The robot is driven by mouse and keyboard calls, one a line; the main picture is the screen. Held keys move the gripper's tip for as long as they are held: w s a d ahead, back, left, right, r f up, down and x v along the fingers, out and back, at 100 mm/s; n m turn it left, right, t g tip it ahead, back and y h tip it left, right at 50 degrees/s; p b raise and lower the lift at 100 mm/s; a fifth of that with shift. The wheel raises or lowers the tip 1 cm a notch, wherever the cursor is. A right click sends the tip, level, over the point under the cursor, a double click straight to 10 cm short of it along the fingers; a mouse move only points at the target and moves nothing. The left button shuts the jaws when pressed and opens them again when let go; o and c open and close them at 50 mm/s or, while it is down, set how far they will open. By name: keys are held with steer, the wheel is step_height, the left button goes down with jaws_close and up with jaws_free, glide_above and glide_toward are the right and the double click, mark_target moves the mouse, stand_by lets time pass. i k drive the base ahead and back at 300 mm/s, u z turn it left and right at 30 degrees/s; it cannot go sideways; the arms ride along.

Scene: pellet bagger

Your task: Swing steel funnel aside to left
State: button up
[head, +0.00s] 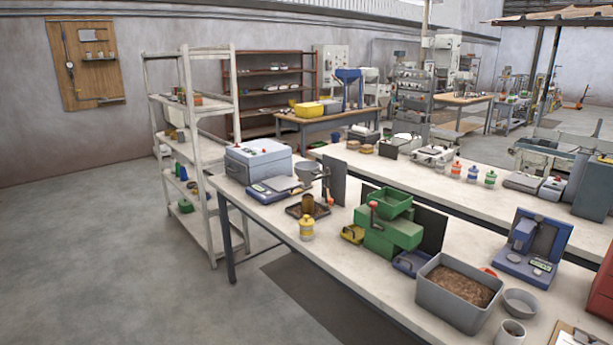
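A small grey funnel (307,171), which looks like the steel funnel, is at the far left part of the near bench (345,250). It sits beside a blue-and-grey scale (275,189) and in front of a dark upright panel (336,180). A brown cup (308,204) stands in a dark tray (294,211) just below and in front of the funnel. How the funnel is mounted is too small to tell. My gripper is not in view.
A grey boxy machine (258,160) stands left of the funnel. A yellow-and-white jar (306,228), a green machine (391,236) and a grey bin of brown pellets (433,304) are on the same bench. A white shelf rack (190,148) stands behind. Floor (110,265) at left is clear.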

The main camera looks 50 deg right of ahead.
mark_target(308, 171)
steer(key=z, duration=0.1)
steer(key=i, duration=1.1)
steer(key=z, duration=0.3)
